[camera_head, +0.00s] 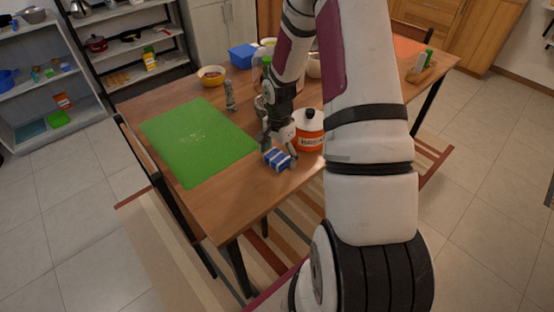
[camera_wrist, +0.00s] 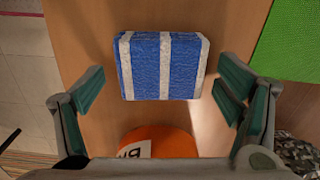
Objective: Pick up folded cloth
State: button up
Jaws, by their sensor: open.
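The folded cloth (camera_head: 277,159) is blue with white stripes and lies on the wooden table near its front edge. In the wrist view the cloth (camera_wrist: 160,66) sits upper centre, between and a little beyond my fingertips. My gripper (camera_head: 280,146) points down right by the cloth, and in the wrist view my gripper (camera_wrist: 160,92) has its fingers spread wide on either side. It is open and holds nothing. I cannot tell how high the fingertips are above the table.
A green mat (camera_head: 197,140) lies to the left. A grey patterned shaker (camera_head: 230,96) and yellow bowl (camera_head: 211,76) stand farther back.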

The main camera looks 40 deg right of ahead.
aim_at(279, 154)
jog(key=c, duration=1.1)
jog(key=shift+o, duration=0.2)
jog(key=shift+r, duration=0.1)
jog(key=shift+r, duration=0.25)
notch_tip(279, 154, up, 3)
jog(key=shift+r, duration=0.1)
jog(key=s+a, duration=0.3)
jog(key=s, duration=0.4)
jog(key=s+a+r, duration=0.1)
jog(key=s+a, duration=0.2)
jog(key=s, duration=0.5)
